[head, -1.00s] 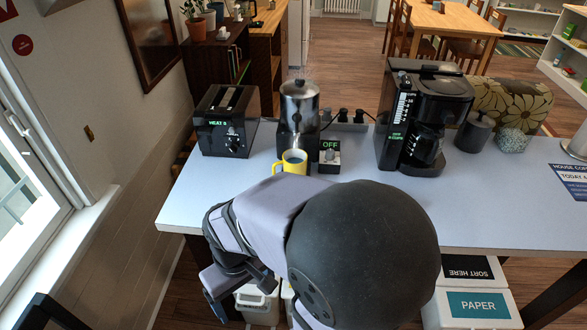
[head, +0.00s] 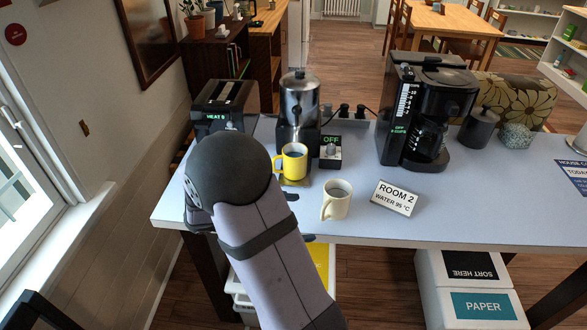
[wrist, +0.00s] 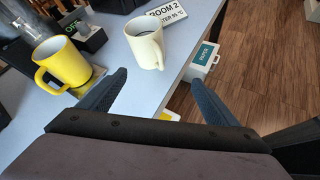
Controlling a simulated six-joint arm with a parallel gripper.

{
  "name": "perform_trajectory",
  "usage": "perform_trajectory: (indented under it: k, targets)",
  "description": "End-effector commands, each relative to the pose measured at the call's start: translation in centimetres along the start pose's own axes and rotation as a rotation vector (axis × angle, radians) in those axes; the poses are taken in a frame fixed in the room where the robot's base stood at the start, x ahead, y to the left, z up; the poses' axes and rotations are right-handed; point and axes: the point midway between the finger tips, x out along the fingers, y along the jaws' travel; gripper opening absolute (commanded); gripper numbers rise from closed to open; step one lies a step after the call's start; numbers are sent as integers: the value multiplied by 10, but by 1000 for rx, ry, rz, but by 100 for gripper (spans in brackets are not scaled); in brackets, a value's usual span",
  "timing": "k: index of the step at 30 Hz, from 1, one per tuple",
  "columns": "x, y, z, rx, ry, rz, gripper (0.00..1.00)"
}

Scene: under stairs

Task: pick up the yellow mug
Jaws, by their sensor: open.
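The yellow mug (head: 293,161) stands upright under the spout of the metal urn on the table, with its handle toward the left. It also shows at the left of the wrist view (wrist: 62,62), filled with something pale. My gripper (wrist: 158,95) is open, its two dark fingers spread wide with nothing between them. It is near the table's front edge, with the yellow mug beyond its left finger. In the head view my arm hides most of the gripper; only small dark finger parts show.
A cream mug (head: 337,199) stands at the front right of the yellow mug, beside a "ROOM 2" sign (head: 395,198). The metal urn (head: 299,108), a switch box (head: 331,152), a toaster (head: 225,105) and a coffee maker (head: 425,115) stand behind. The table's right side has free room.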

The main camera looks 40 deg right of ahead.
Motion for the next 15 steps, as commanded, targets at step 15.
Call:
perform_trajectory:
  k: [15]
  targets:
    - [3, 147, -36, -422, -458, 494, 84]
